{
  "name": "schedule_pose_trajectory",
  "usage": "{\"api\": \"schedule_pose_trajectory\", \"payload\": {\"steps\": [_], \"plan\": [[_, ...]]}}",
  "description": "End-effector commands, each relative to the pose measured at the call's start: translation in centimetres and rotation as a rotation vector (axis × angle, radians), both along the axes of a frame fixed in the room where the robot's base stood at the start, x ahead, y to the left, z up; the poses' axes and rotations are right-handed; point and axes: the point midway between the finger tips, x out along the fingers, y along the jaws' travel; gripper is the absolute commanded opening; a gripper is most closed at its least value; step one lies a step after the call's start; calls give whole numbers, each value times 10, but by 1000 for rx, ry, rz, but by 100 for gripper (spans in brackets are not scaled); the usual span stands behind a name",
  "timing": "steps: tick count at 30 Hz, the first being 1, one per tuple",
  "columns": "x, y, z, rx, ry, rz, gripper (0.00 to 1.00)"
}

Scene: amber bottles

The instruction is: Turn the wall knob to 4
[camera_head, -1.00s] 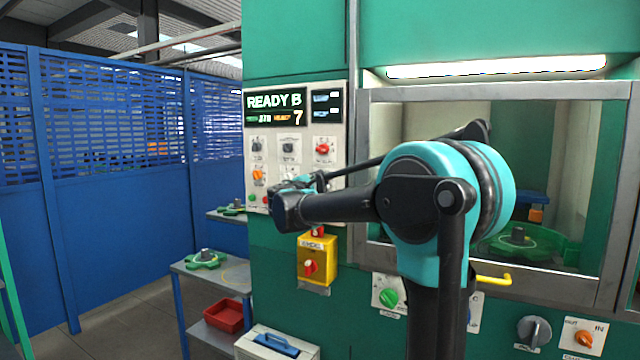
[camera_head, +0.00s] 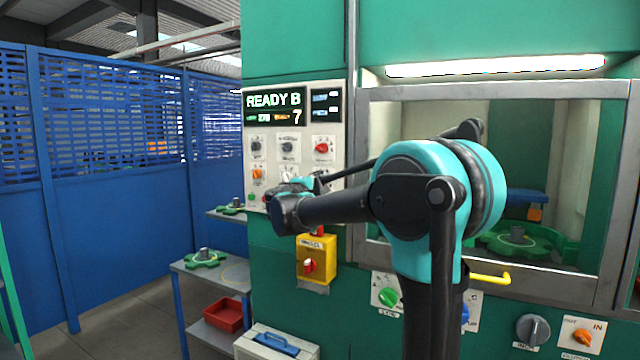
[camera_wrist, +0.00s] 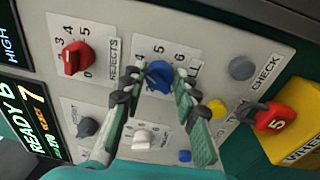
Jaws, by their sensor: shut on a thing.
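In the wrist view, my gripper (camera_wrist: 156,84) has its two green-padded fingers around a blue knob (camera_wrist: 158,75) on the pale control panel (camera_wrist: 215,37). The fingertips are closed on the knob's sides. The digits 4, 5 and 6 show around the knob; the fingers hide part of the dial, and I cannot tell its exact setting. In the head view, my gripper is at the panel's lower part, and my arm hides the knob. The display (camera_head: 275,107) reads READY B with an orange 7, also seen in the wrist view.
A red knob (camera_wrist: 76,58) marked REJECTS, a grey knob (camera_wrist: 87,127) and a white knob (camera_wrist: 144,138) sit close by. A yellow box (camera_wrist: 296,122) with a red padlock (camera_wrist: 270,118) adjoins the panel. A framed window (camera_head: 615,180) stands right of it.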

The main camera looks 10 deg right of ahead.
Motion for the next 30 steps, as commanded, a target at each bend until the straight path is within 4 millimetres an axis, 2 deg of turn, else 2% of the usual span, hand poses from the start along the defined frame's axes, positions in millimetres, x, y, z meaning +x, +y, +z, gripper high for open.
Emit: {"api": "schedule_pose_trajectory", "payload": {"steps": [8, 9, 13, 23, 26, 30], "plan": [[0, 1, -2, 3, 2, 4, 1], [0, 2, -2, 3, 2, 4, 35], [0, 1, -1, 2, 1, 3, 50], [-2, 2, 0, 0, 1, 2, 50], [-9, 7, -1, 0, 2, 3, 50], [-28, 20, -3, -1, 2, 6, 50]]}}
